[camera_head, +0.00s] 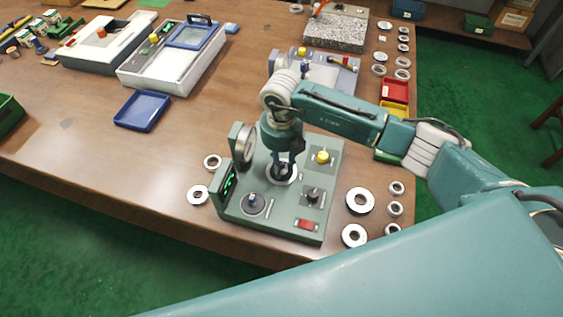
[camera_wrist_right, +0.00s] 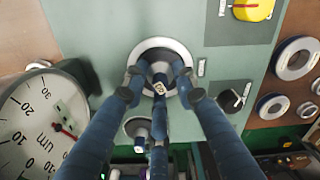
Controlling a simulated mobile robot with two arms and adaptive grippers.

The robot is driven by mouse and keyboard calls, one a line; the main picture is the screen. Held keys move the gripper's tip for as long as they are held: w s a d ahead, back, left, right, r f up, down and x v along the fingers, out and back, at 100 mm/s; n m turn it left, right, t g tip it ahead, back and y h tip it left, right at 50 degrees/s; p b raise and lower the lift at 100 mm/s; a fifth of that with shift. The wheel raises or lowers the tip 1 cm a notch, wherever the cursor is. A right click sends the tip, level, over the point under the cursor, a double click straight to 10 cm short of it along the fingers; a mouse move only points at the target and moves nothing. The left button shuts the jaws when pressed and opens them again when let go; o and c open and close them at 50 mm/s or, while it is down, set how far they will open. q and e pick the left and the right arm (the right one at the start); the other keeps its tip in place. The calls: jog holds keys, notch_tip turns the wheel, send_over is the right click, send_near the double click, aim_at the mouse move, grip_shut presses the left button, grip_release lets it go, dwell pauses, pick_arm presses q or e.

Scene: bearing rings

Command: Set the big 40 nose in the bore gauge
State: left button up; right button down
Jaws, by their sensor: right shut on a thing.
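The bore gauge (camera_head: 284,212) is a green bench unit with a round dial (camera_head: 244,143), a lit green display (camera_head: 229,183), a yellow knob (camera_head: 323,157) and a red switch (camera_head: 306,224). My right gripper (camera_head: 282,169) points down over the pale round seat on its deck. In the right wrist view the gripper (camera_wrist_right: 159,82) has its fingers closed around the big 40 nose (camera_wrist_right: 159,88), whose small tag reads 40. The fingers hide most of the nose, and I cannot tell whether it is fully seated. My left gripper is out of view.
Bearing rings lie on the table right of the gauge (camera_head: 360,201) and left of it (camera_head: 198,195). A smaller round fitting (camera_head: 252,203) stands on the gauge's front deck. A blue tray (camera_head: 142,110) and red bin (camera_head: 395,90) are farther back. The table left of the gauge is mostly clear.

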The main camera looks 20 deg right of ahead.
jog(key=shift+f, duration=0.2)
jog(key=c, duration=1.3)
grip_release()
notch_tip(320, 180, up, 12)
jog(key=shift+r, duration=0.1)
